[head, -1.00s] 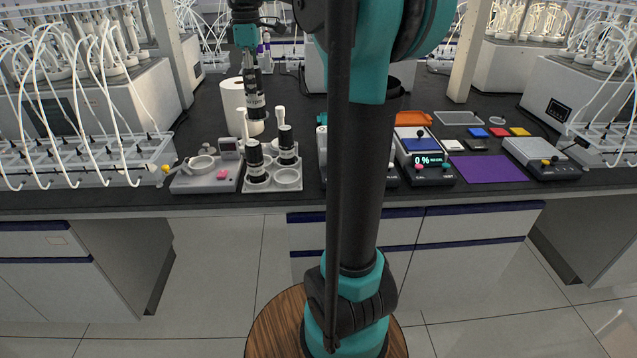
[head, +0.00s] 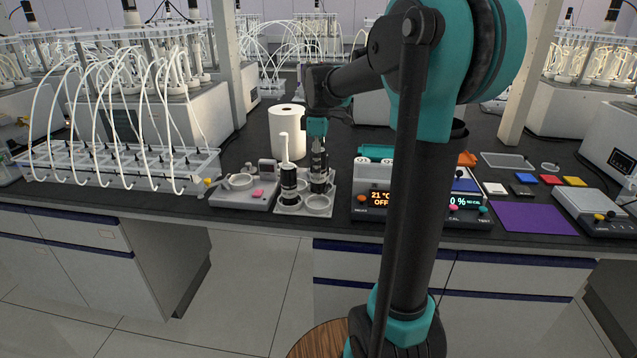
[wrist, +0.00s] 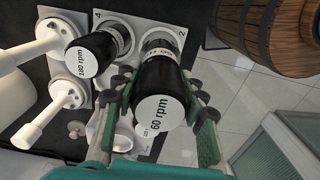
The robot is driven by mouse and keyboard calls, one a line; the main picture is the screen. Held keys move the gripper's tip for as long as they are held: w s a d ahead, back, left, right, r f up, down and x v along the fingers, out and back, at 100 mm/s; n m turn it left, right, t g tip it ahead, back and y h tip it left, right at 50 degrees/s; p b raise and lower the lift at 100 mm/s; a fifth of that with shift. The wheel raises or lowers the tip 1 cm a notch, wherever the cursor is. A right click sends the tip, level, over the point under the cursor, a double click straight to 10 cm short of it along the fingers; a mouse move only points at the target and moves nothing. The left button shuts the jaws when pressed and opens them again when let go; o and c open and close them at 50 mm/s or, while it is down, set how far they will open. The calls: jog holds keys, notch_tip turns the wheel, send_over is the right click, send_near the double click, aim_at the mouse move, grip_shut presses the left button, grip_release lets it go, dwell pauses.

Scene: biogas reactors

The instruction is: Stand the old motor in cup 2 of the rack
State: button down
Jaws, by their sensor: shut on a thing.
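My gripper (wrist: 158,92) is shut on a black motor (wrist: 163,78) marked 60 rpm, one finger on each side. In the wrist view, the held motor's lower end lines up with cup 2 (wrist: 162,37), the cup beside the printed 2. In the head view my gripper (head: 317,147) is over the right side of the grey rack (head: 303,210), and the front right cup's ring (head: 318,207) still shows below. The motor looks close above this cup; whether it touches is unclear. It stands about upright.
A 180 rpm motor (wrist: 92,55) stands in the neighbouring cup by the 4. Another motor (head: 289,182) stands at the rack's left. White stirrers (wrist: 50,112) rise behind the cups. A grey device (head: 243,194) is left, a heater (head: 374,200) right, a paper roll (head: 287,128) behind.

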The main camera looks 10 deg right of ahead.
aim_at(318, 182)
jog(key=shift+f, duration=3)
jog(key=shift+f, duration=0.1)
jog(key=c, duration=0.9)
grip_release()
notch_tip(318, 182, up, 12)
jog(key=shift+r, duration=0.15)
